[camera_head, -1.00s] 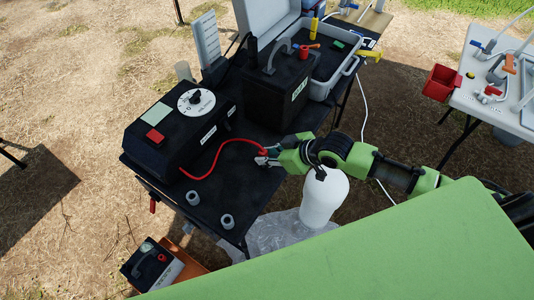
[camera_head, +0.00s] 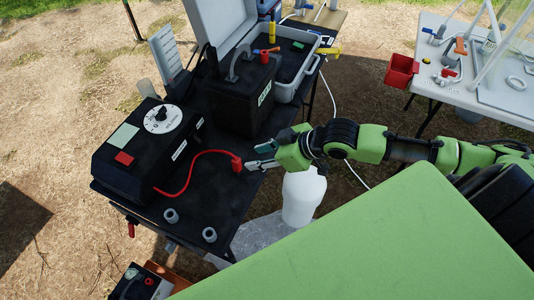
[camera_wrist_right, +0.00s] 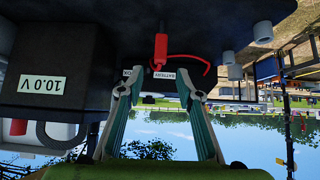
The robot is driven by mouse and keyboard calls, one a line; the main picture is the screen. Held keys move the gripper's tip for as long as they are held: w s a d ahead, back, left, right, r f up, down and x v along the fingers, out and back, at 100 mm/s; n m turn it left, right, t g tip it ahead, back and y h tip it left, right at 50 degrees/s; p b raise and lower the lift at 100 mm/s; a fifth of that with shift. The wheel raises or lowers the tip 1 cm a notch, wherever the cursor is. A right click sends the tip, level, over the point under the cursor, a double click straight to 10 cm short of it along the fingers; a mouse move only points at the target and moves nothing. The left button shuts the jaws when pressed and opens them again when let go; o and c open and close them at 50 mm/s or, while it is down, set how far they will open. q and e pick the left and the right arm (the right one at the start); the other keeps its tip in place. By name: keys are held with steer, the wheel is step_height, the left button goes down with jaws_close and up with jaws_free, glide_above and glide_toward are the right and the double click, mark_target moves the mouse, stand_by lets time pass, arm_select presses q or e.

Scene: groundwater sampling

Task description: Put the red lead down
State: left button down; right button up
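The red lead (camera_head: 190,176) curves from the front of the black box with the dial (camera_head: 150,145) across the black table (camera_head: 200,222). Its red plug end (camera_head: 237,163) appears to rest on the tabletop. My right gripper (camera_head: 252,157) is open just to the right of the plug, with a gap between them. In the right wrist view the picture is upside down, and the red plug (camera_wrist_right: 161,48) shows beyond and between the two spread fingertips (camera_wrist_right: 160,78), with nothing gripped. My left gripper is not in view.
A black battery block (camera_head: 235,100) labelled 10.0 V stands behind the plug, by a grey open case (camera_head: 315,62). Two small grey cylinders (camera_head: 171,215) stand at the table's front. A white bottle (camera_head: 302,198) is below my right arm. A white table (camera_head: 490,95) stands right.

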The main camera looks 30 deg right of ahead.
steer(key=shift+v, duration=1.7)
steer(key=w+d+f+m+t+h, duration=0.1)
steer(key=w+d+f+m+h, duration=0.15)
steer(key=d+f, duration=0.45)
steer(key=w+d+f+m+h, duration=0.1)
steer(key=w+d+f, duration=0.25)
steer(key=f, duration=0.45)
steer(key=s+d+f+m+g+h, duration=0.1)
steer(key=s+d+f, duration=0.25)
steer(key=f, duration=0.55)
steer(key=s+d+f+m+h, duration=0.1)
steer(key=s+d+f, duration=0.1)
steer(key=s+f, duration=0.45)
steer(key=s+a+f+g, duration=0.2)
steer(key=s+a+f, duration=0.1)
steer(key=s+f, duration=0.5)
steer(key=s+a+f+g, duration=0.2)
steer(key=s+f, duration=0.6)
steer(key=s, duration=0.1)
steer(key=s+a+f+g, duration=0.1)
steer(key=s+a+f, duration=0.1)
steer(key=s+a, duration=0.2)
steer(key=s+a+f+g, duration=0.1)
steer(key=s+a+f, duration=0.2)
steer(key=s, duration=0.7)
steer(key=shift+s+a, duration=0.25)
steer(key=shift+a, duration=0.7)
